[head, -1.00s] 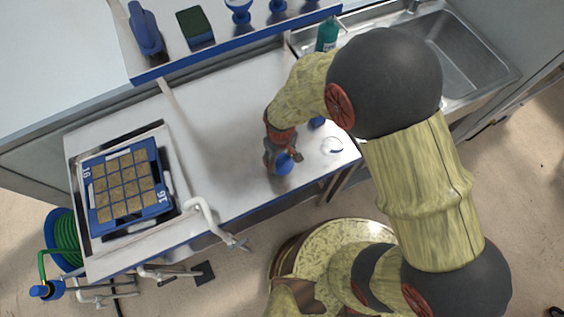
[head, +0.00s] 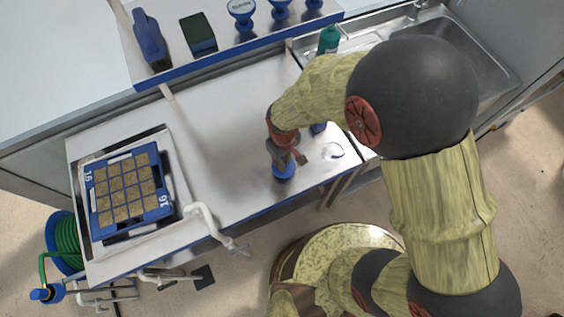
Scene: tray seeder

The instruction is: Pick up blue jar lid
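A round blue piece, seemingly the blue jar lid (head: 285,173), is at the front part of the steel bench. My gripper (head: 288,160) points down right at it and covers its upper part. One grey finger is over the lid and a darker finger part shows to its right. The picture is too small to tell whether the fingers are apart or closed on the lid, or whether it touches the bench. Another blue object (head: 318,128) is partly hidden behind my wrist.
A white round item (head: 333,151) lies right of my gripper near the bench's front edge. A blue tray of brown cells (head: 165,208) is at left, with a white pipe (head: 205,213) beside it. A shelf (head: 225,54) with stamps and a teal bottle (head: 328,40) are behind. The middle bench is clear.

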